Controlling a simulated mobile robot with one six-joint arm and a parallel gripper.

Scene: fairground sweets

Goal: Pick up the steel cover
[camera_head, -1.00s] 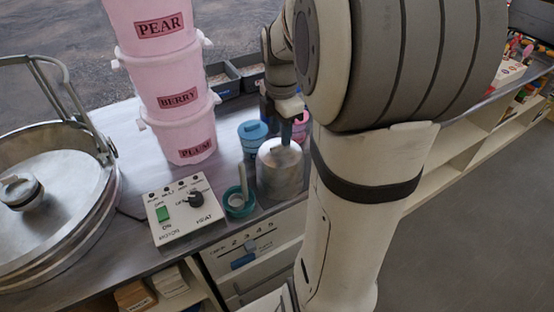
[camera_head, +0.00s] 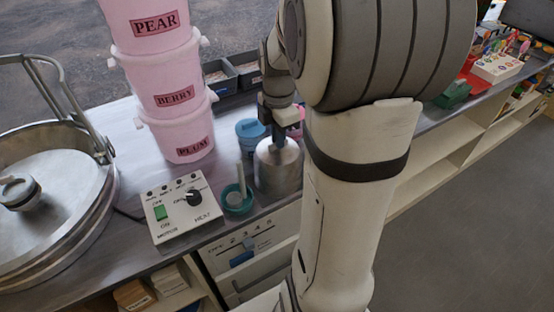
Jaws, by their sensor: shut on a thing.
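The steel cover (camera_head: 277,172) is a shiny metal cylinder standing upright on the counter. My gripper (camera_head: 279,138) points down over its top and is shut on it at the top. The exact grip is small and partly hidden by the fingers. The cover's base looks to be at counter level; I cannot tell whether it is lifted.
A teal cup (camera_head: 237,200) and a white control box (camera_head: 180,208) are close to the left. A blue tub (camera_head: 250,133) is behind. Pink buckets (camera_head: 180,135) are stacked at back left. A large metal pan lid (camera_head: 55,190) is far left.

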